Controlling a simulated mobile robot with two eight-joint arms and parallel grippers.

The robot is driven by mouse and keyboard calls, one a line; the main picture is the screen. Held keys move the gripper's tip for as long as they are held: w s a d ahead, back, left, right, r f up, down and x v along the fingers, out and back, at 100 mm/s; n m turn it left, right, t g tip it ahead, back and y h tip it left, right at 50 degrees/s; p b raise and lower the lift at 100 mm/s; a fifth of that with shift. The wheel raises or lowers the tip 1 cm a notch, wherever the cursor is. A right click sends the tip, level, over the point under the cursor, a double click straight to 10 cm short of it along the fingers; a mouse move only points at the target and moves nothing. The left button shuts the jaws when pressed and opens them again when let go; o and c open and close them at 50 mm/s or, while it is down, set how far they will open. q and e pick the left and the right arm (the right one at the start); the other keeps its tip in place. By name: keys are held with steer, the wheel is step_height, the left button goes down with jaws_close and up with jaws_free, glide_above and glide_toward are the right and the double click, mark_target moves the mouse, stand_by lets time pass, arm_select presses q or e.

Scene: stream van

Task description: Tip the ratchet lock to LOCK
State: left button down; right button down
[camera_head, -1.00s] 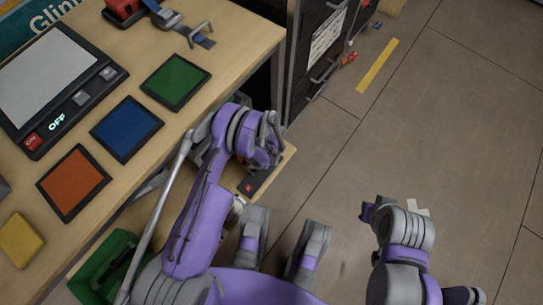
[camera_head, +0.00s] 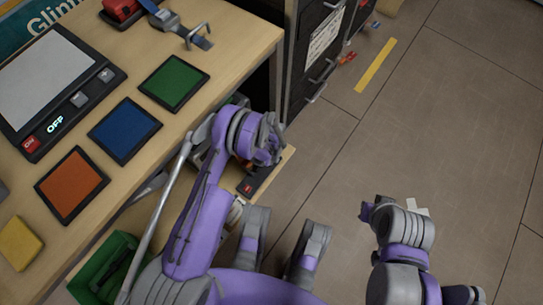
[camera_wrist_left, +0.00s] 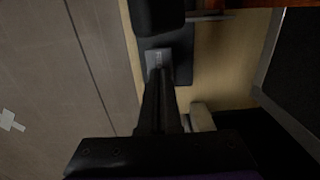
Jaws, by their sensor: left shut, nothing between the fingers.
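A dark plate with a small red spot (camera_head: 247,187) lies on the low wooden shelf in the head view, partly behind my left arm. In the left wrist view a dark plate (camera_wrist_left: 181,62) on pale wood carries a black block (camera_wrist_left: 157,14) and a small grey patch. I cannot read a LOCK mark or tell the lock's position. My left gripper (camera_wrist_left: 160,75) is shut and empty, its fingertips over or against the grey patch; contact is unclear. In the head view its wrist hides the fingertips. My right arm is at the right over the floor; its fingers cannot be made out.
The worktop (camera_head: 225,55) bears a red device (camera_head: 124,8) with a strap and metal piece (camera_head: 195,38), coloured pads and a scale (camera_head: 52,75). A green crate (camera_head: 100,262) is at lower left. A dark cabinet (camera_head: 315,50) stands beyond the shelf. The floor at right is open.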

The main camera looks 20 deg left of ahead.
arm_select(q)
step_height(320, 180, up, 14)
steer(key=p, duration=0.4)
stand_by(0.5)
steer(key=d+n+y+p, duration=0.1)
steer(key=n, duration=0.5)
steer(key=s+d+n+t+y+p, duration=0.1)
steer(key=n+p, duration=0.1)
steer(key=n, duration=0.4)
steer(key=s+d+n+y+p, duration=0.1)
steer(key=n+p, duration=0.1)
steer(key=n, duration=0.4)
steer(key=shift+s+f+t, duration=0.1)
steer(key=shift+s+t, duration=0.15)
steer(key=shift+t, duration=0.05)
steer(key=shift+a+f, duration=0.1)
steer(key=shift+f, duration=0.05)
